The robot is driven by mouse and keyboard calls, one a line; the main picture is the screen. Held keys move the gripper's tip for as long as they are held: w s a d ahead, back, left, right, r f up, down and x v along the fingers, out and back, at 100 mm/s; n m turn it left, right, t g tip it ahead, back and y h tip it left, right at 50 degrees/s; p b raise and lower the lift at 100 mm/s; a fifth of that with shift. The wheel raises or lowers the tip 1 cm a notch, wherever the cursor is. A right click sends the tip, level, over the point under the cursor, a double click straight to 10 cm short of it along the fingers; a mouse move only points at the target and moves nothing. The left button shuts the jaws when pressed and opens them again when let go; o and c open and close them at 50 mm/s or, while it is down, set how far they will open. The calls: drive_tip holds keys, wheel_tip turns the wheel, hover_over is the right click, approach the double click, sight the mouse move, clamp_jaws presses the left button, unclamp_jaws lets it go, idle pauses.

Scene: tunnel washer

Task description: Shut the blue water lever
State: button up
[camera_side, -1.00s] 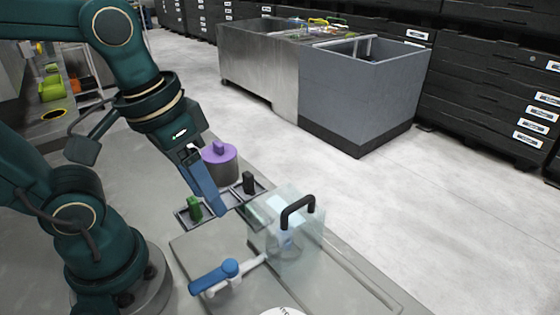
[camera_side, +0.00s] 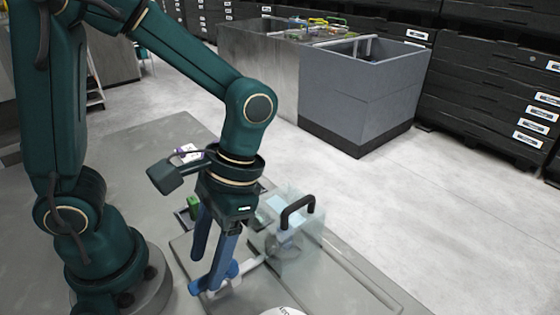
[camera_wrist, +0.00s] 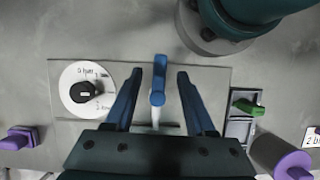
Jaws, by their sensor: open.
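The blue water lever (camera_side: 234,269) sits low at the front of the grey panel, at the end of a white pipe (camera_side: 256,263). In the wrist view the blue lever (camera_wrist: 158,82) stands upright in the picture, roughly in line with the white pipe (camera_wrist: 155,118) below it. My gripper (camera_side: 205,272) is open, pointing down over the lever. In the wrist view my gripper (camera_wrist: 159,74) has one blue finger on each side of the lever, with gaps showing on both sides. In the side view a finger hides part of the lever.
A clear box with a black handle (camera_side: 298,208) stands right of my gripper. A black knob on a white dial (camera_wrist: 85,92) is left of the lever in the wrist view. A green block (camera_wrist: 245,107) and purple-topped object (camera_wrist: 290,165) are to the right.

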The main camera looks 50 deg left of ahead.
drive_tip(key=shift+x, duration=1.2)
clamp_jaws()
